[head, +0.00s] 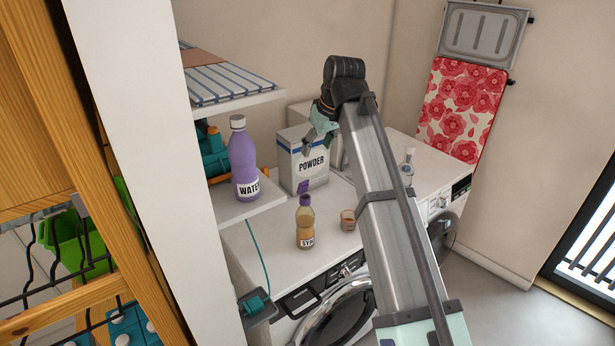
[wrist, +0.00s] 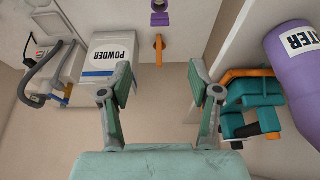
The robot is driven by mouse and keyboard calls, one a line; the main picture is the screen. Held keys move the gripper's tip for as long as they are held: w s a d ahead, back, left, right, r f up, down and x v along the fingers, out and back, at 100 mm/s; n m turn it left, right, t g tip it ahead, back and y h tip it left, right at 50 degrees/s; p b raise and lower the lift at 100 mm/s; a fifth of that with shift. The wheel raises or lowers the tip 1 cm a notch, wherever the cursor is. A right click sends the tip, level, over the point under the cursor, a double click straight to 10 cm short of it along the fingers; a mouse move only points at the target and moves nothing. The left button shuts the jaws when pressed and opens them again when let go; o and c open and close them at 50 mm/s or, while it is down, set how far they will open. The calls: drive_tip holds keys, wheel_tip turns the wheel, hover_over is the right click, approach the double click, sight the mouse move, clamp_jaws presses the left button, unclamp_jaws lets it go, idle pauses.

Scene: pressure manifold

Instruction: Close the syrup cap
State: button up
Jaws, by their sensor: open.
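The syrup bottle (head: 305,228) stands upright on the white washing machine top in the head view, with amber contents and a partly visible label. Its purple cap (head: 303,187) is flipped up above the purple neck, so it is open. My gripper (head: 312,142) is above and behind the bottle, near the top of the powder box, and touches neither cap nor bottle. In the wrist view my gripper (wrist: 162,80) has its two fingers wide apart with nothing between them. Purple parts show at that view's top edge; I cannot tell surely what they are.
The powder box (head: 306,162) stands behind the syrup. A purple water bottle (head: 242,160) stands on the shelf at left. A small brown cup (head: 348,220) is right of the syrup. A striped cloth (head: 228,85) lies on the upper shelf.

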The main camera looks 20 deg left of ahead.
sight(305, 182)
drive_tip(key=p+x, duration=0.4)
drive_tip(key=x, duration=1.1)
drive_tip(key=shift+a+f, duration=0.1)
drive_tip(key=c, duration=1.2)
